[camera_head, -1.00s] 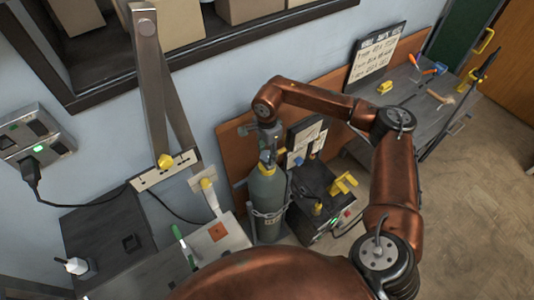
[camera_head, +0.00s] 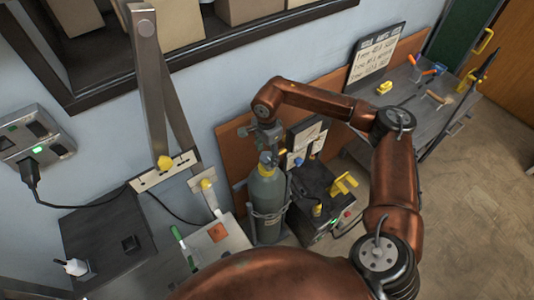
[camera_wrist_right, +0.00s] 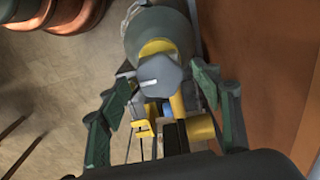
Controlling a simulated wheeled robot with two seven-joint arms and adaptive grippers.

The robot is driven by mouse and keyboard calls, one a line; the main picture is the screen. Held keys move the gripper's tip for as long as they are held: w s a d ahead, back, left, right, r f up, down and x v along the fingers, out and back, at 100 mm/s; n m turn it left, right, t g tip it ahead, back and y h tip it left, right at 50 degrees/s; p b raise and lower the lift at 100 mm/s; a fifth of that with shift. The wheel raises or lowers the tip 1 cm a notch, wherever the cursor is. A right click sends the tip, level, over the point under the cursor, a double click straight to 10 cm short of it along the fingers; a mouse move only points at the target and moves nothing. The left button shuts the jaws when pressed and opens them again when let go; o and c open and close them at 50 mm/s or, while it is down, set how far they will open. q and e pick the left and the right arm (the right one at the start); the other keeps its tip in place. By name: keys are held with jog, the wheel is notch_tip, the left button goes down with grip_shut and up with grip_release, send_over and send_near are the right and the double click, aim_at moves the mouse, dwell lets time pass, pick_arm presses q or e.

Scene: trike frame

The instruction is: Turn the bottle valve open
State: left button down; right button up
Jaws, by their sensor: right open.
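The gas bottle (camera_head: 268,195) is grey-green and stands upright, held by a chain near the wall. Its valve, a grey faceted knob (camera_wrist_right: 160,76) above a yellow collar (camera_wrist_right: 157,47), shows in the right wrist view. In the head view the valve is mostly hidden by my right gripper (camera_head: 266,138), which points down over the bottle top. In the wrist view the green fingers of my right gripper (camera_wrist_right: 162,92) are apart, one on each side of the knob, with visible gaps. My left gripper is not in view.
A dark machine (camera_head: 318,190) with yellow parts stands right beside the bottle. An orange-brown panel (camera_head: 232,150) is behind it. A workbench with tools (camera_head: 435,97) is at the back right. A grey bench (camera_head: 105,235) lies left. Open floor (camera_head: 480,200) is at right.

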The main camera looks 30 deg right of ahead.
aim_at(267, 156)
jog(key=shift+r, duration=0.1)
notch_tip(267, 156, up, 12)
dwell(0.5)
dwell(0.4)
